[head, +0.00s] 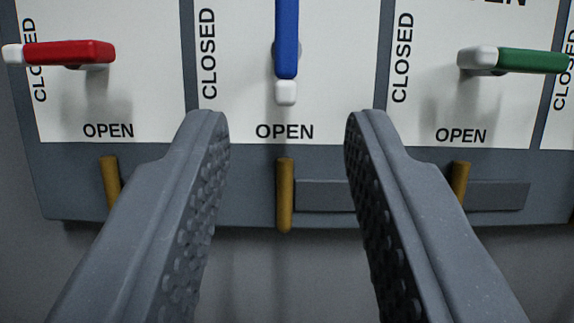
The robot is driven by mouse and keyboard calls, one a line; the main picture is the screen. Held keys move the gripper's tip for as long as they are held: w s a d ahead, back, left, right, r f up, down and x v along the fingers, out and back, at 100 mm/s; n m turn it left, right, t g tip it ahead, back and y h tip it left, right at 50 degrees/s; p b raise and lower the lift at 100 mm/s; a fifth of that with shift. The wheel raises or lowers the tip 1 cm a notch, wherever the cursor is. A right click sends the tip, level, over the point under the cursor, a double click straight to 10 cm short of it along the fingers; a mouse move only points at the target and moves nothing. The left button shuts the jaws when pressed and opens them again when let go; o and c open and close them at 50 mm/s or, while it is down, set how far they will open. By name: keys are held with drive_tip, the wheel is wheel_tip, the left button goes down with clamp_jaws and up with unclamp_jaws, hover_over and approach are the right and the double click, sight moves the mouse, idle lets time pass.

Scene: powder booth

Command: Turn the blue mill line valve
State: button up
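The blue valve handle (286,40) is on the white panel at the top middle of the head view. It hangs vertically, its white tip (285,93) pointing down at the word OPEN (285,131) below it. The word CLOSED stands to its left. The handle's upper end is cut off by the picture's top edge. My gripper (287,130) is open and empty, its two grey ridged fingers wide apart. In the picture, the blue handle's tip lies above and between the fingertips; I see no contact.
A red handle (70,52) at left points left to CLOSED. A green handle (530,61) at right lies horizontally, white end left. Brass pegs, one at the middle (285,195), stick out under the panels. A blank grey plate (320,195) is beside it.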

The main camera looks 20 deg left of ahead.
drive_tip(key=shift+v, duration=2)
drive_tip(key=w+d+r+m+g+h, duration=0.1)
drive_tip(key=d+r, duration=0.2)
drive_tip(key=r, duration=0.7)
drive_tip(key=w+d+r+g+h, duration=0.1)
drive_tip(key=d+r, duration=0.2)
drive_tip(key=r, duration=0.7)
drive_tip(key=w+d+r+m+g+h, duration=0.15)
drive_tip(key=d+r, duration=0.25)
drive_tip(key=r, duration=0.6)
drive_tip(key=s+d+r+g+h, duration=0.1)
drive_tip(key=s+d+r, duration=0.2)
drive_tip(key=s+r, duration=0.4)
drive_tip(key=s+d+r, duration=0.3)
drive_tip(key=s+r, duration=0.5)
drive_tip(key=s, duration=0.3)
drive_tip(key=s+d+r+g+h, duration=0.1)
drive_tip(key=s+d+r, duration=0.3)
drive_tip(key=s+r, duration=0.3)
drive_tip(key=shift+s+r+m+g+h, duration=0.2)
drive_tip(key=shift+s+m+g+h, duration=0.2)
drive_tip(key=shift+s, duration=0.8)
